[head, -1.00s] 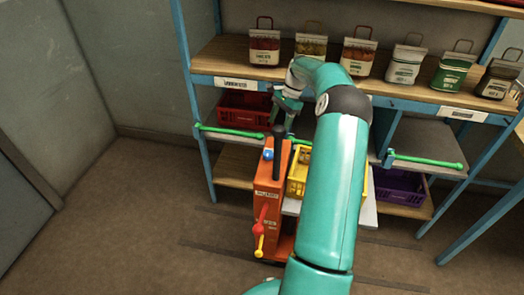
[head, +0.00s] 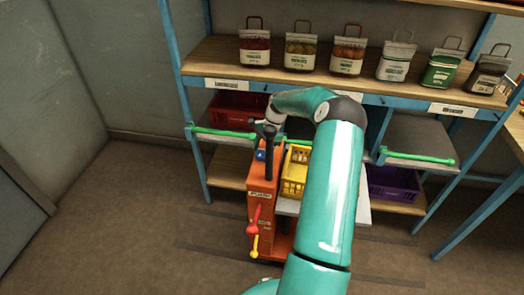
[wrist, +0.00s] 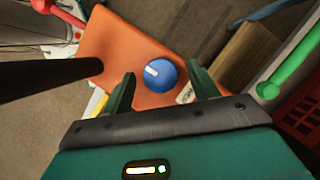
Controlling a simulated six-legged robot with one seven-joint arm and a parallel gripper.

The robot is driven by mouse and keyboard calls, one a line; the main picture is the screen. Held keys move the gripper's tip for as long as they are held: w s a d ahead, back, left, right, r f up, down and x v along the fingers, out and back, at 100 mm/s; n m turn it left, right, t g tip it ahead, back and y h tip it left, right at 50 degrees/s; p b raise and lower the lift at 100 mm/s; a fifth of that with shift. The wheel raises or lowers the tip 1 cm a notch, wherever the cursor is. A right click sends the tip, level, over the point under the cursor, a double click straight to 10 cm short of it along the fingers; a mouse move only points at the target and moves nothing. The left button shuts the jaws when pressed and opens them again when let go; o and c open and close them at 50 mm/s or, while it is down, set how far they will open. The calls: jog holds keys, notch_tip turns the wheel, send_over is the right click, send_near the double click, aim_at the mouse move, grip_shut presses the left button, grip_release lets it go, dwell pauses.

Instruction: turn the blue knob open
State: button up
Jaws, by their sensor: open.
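The blue knob (head: 260,155) sits on top of the orange machine (head: 261,200). In the wrist view the blue knob (wrist: 160,75) is round with a white mark pointing to its upper left. My gripper (wrist: 160,88) is open, with one dark green finger on each side of the knob in that view. I cannot tell whether the fingers are level with the knob or above it. In the head view my gripper (head: 268,128) is small and partly hidden near the machine's top.
A black post (wrist: 50,78) stands on the machine close to my left finger.

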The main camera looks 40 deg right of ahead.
jog(key=c, duration=1)
